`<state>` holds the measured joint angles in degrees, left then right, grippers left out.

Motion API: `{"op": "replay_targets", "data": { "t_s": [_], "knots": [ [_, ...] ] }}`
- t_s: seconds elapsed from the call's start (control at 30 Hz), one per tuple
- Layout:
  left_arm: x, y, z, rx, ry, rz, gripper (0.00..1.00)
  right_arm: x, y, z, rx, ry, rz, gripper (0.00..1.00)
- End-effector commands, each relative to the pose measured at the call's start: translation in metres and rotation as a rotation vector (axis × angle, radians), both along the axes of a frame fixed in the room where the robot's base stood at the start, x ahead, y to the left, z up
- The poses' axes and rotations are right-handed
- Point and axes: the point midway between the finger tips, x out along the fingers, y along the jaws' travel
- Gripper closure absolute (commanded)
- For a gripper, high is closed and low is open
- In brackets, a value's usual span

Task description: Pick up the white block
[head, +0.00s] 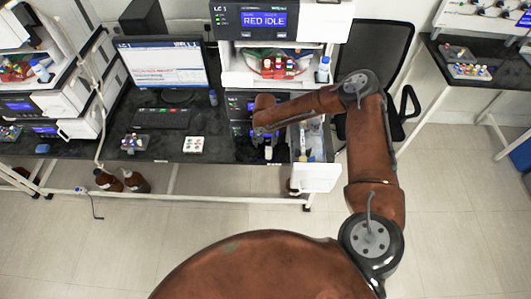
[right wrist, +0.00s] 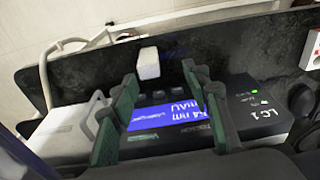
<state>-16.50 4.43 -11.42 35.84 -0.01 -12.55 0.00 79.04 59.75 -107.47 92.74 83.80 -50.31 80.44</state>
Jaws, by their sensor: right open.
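The white block (right wrist: 148,62) stands on the dark bench top in the right wrist view, just beyond the fingertips and a little left of the middle of the gap. It also shows small in the head view (head: 268,153), near the bench's front edge. My right gripper (right wrist: 162,78) is open, with its green-padded fingers spread and nothing between them. In the head view my right gripper (head: 264,138) points down just behind the block, in front of the instrument stack, partly hidden by its own wrist. My left gripper is not in view.
An instrument with a blue display (right wrist: 165,112) lies under the fingers in the wrist view. An open white drawer (head: 316,178) juts out right of the block. A white vial rack (head: 194,145), keyboard (head: 162,118) and monitor (head: 165,65) stand to the left.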

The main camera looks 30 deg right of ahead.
Motion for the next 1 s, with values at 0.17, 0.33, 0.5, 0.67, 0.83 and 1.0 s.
{"op": "replay_targets", "data": {
  "t_s": [0.17,0.33,0.5,0.67,0.83,1.0],
  "knots": [
    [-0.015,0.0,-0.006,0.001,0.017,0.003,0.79,0.001,-0.021,0.0,-0.008,-0.002,-0.068,0.56],
    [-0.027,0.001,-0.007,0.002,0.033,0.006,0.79,0.0,-0.024,-0.018,-0.009,-0.003,-0.071,0.56],
    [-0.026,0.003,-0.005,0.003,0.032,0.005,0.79,-0.003,-0.025,-0.038,-0.01,-0.002,-0.068,0.56],
    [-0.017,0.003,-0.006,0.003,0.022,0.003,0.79,-0.002,-0.025,-0.062,-0.009,-0.003,-0.067,0.56],
    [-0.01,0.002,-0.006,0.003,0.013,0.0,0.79,0.0,-0.025,-0.071,-0.008,-0.005,-0.064,0.56],
    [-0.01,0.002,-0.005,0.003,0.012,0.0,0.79,0.0,-0.025,-0.071,-0.008,-0.005,-0.064,0.56]
  ]
}}
